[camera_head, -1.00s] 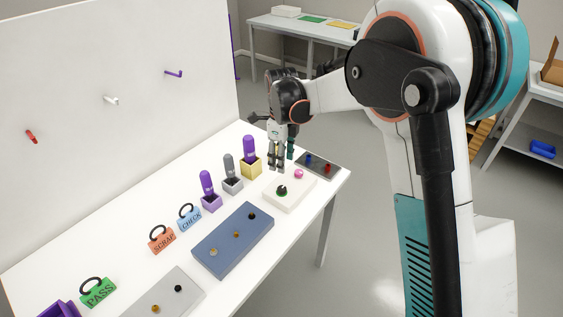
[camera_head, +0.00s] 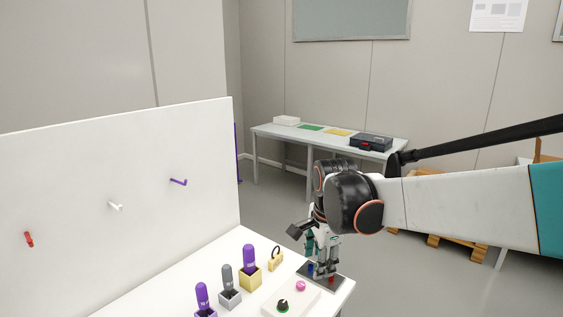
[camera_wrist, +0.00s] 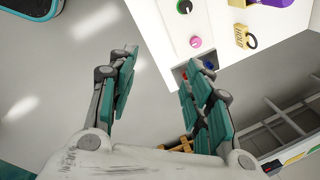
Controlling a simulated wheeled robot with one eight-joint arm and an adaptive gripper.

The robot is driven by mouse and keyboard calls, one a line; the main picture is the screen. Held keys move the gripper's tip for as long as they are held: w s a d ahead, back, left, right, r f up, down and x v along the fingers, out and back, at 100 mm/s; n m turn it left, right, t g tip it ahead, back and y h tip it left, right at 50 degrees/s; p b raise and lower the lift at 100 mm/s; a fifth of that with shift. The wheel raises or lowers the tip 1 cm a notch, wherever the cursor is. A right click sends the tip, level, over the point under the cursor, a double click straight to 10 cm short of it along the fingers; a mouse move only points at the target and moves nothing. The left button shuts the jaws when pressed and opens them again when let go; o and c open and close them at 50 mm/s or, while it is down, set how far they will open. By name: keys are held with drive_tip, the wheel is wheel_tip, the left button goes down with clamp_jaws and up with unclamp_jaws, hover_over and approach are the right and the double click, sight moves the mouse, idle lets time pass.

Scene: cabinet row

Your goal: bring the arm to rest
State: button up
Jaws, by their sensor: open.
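My gripper (camera_head: 323,268) points down over the far right corner of the white table, with my arm reaching in from the right. A dark plate (camera_head: 338,285) with a blue knob and a red knob lies by the fingertips in the head view. In the wrist view the right finger partly hides that plate. I cannot tell the exact gap between fingers and plate.
A white box (camera_head: 277,301) with green-black and pink knobs is nearby. A yellow padlock (camera_head: 276,260) and purple-topped (camera_head: 249,258) and grey-topped (camera_head: 228,280) pieces in holders stand left. A white panel (camera_head: 150,180) with pegs borders the table.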

drive_tip(key=s+d+n+t, duration=0.1)
drive_tip(key=s+d+n, duration=0.2)
drive_tip(key=s+n, duration=0.2)
drive_tip(key=s+d+n+t, duration=0.2)
drive_tip(key=s+d+n, duration=0.2)
drive_tip(key=s, duration=0.5)
drive_tip(key=s+d+r+n+t, duration=0.1)
drive_tip(key=s+d+n, duration=0.3)
drive_tip(key=s, duration=0.4)
drive_tip(key=shift+n+t, duration=0.4)
drive_tip(key=shift+n, duration=0.5)
drive_tip(key=shift+s+r, duration=0.1)
drive_tip(key=shift+r, duration=0.05)
